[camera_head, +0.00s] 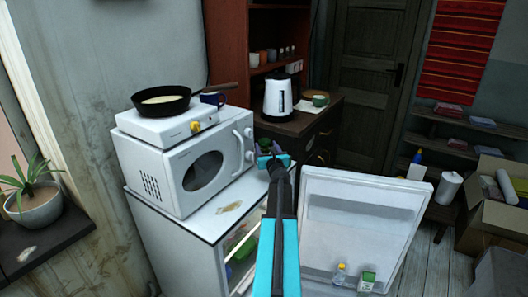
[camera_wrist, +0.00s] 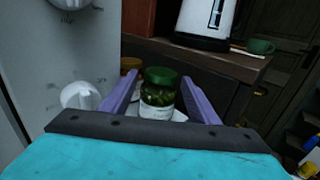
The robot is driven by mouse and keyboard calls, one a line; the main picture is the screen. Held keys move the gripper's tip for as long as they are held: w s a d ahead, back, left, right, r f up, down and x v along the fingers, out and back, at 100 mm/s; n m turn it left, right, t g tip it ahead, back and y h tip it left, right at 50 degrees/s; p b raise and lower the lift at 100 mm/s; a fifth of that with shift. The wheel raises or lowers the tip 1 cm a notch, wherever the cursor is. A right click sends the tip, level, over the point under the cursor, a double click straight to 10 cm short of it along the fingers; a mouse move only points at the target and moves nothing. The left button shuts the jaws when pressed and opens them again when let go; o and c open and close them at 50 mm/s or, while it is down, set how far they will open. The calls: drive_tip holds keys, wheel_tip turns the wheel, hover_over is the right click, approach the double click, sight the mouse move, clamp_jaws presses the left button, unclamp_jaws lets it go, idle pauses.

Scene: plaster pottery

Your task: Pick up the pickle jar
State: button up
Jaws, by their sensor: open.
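The pickle jar (camera_wrist: 158,97) has a green lid, dark green contents and a pale label. It stands upright in the wrist view, between the two purple fingers of my gripper (camera_wrist: 160,80). The fingers are apart, with visible gaps on both sides of the jar. In the head view my gripper (camera_head: 266,149) is just right of the microwave, over the top of the white fridge or close behind it. The jar is mostly hidden by my gripper there.
A white microwave (camera_head: 190,165) stands left of my gripper, with a hotplate and pan (camera_head: 160,100) on top. A yellow-brown lidded jar (camera_wrist: 131,65) is behind the pickle jar. A kettle (camera_head: 281,96) and green cup (camera_head: 320,99) stand on the dark cabinet. The fridge door (camera_head: 360,220) hangs open.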

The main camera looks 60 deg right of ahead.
sight(266, 143)
drive_tip(key=shift+r+p+x, duration=0.1)
drive_tip(key=shift+p+x, duration=0.3)
drive_tip(key=shift+x, duration=0.45)
drive_tip(key=shift+r+p+x, duration=0.15)
drive_tip(key=shift+p+x, duration=0.25)
drive_tip(key=shift+x, duration=1.35)
drive_tip(key=shift+f, duration=0.1)
drive_tip(key=shift+c, duration=0.2)
clamp_jaws()
